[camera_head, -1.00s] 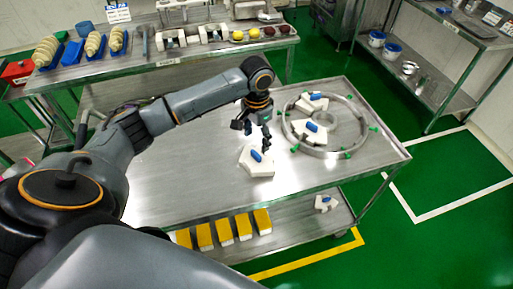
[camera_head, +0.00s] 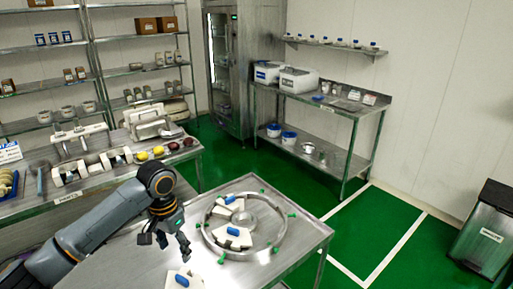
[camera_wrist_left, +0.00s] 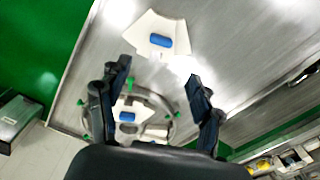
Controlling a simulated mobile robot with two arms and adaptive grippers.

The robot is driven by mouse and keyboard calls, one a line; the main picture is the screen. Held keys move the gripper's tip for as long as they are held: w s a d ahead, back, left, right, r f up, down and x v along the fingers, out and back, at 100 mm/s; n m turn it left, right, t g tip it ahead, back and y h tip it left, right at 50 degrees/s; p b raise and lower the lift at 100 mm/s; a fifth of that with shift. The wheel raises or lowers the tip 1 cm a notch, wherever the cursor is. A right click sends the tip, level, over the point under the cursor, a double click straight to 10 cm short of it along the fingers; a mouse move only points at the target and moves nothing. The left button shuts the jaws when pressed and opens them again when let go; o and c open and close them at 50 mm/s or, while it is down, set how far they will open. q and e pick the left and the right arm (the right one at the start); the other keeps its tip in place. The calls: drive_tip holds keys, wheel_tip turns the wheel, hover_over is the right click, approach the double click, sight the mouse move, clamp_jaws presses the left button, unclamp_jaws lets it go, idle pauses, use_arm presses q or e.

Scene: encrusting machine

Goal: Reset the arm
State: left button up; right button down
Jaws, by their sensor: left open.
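My left arm (camera_head: 90,228) reaches in from the left in the head view. Its gripper (camera_head: 172,246) hangs over the steel table (camera_head: 120,266), left of the metal ring. Its fingers stand apart with nothing between them, as the wrist view (camera_wrist_left: 158,85) also shows. A white piece with a blue grip (camera_head: 182,281) lies on the table below the gripper, apart from it. It shows whole in the wrist view (camera_wrist_left: 158,24). My right gripper is not in view.
The metal ring (camera_head: 213,245) with green knobs lies on the table and holds two white pieces (camera_head: 233,237) with blue grips. A side bench (camera_head: 100,184) with yellow and dark red items stands behind. Green floor (camera_head: 345,222) is clear at right, near a bin (camera_head: 485,235).

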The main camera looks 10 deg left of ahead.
use_arm(q)
drive_tip(key=s+d+f+m+t+h, duration=0.2)
drive_tip(key=s+d+f, duration=1)
drive_tip(key=d, duration=0.2)
drive_tip(key=s+a+n+t+y, duration=0.2)
drive_tip(key=s+a+n, duration=0.2)
drive_tip(key=s, duration=1)
wheel_tip(320, 180, down, 28)
drive_tip(key=r+g+b, duration=0.1)
drive_tip(key=g+b, duration=0.1)
drive_tip(key=s+a+f+g+b, duration=0.1)
drive_tip(key=s+a+f, duration=0.2)
drive_tip(key=s+f, duration=1.4)
wheel_tip(320, 180, down, 2)
drive_tip(key=shift+s+m, duration=0.4)
